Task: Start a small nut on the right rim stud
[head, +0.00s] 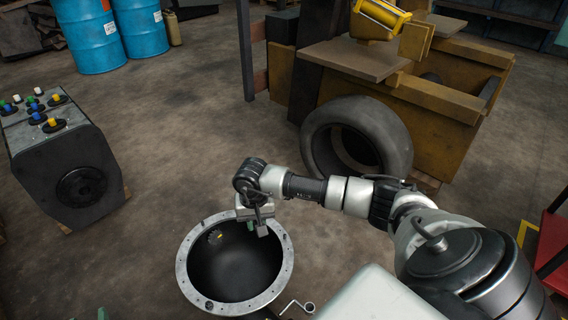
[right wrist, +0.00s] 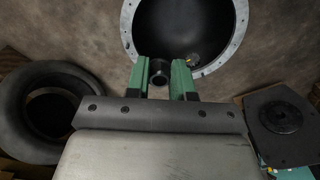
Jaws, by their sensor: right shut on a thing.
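My right gripper (head: 256,226) hangs over the far edge of a round dark bowl-shaped wheel rim with a pale flange (head: 185,271). In the right wrist view, the green fingers of my right gripper (right wrist: 160,82) are shut on a small dark nut (right wrist: 159,70). The nut's lower end is hidden. The flange (right wrist: 233,48) shows just beyond the fingertips; I cannot tell whether the nut touches it. Small spots dot the flange, but I cannot tell studs from holes. A tiny green tip (head: 103,313) at the bottom edge may be my left gripper.
A tyre (head: 357,138) leans by the yellow forklift body (head: 440,125) behind my right arm. A control console (head: 66,165) with coloured knobs stands left. Blue drums (head: 91,37) stand at the back left. A metal crank (head: 297,306) sits by the rim.

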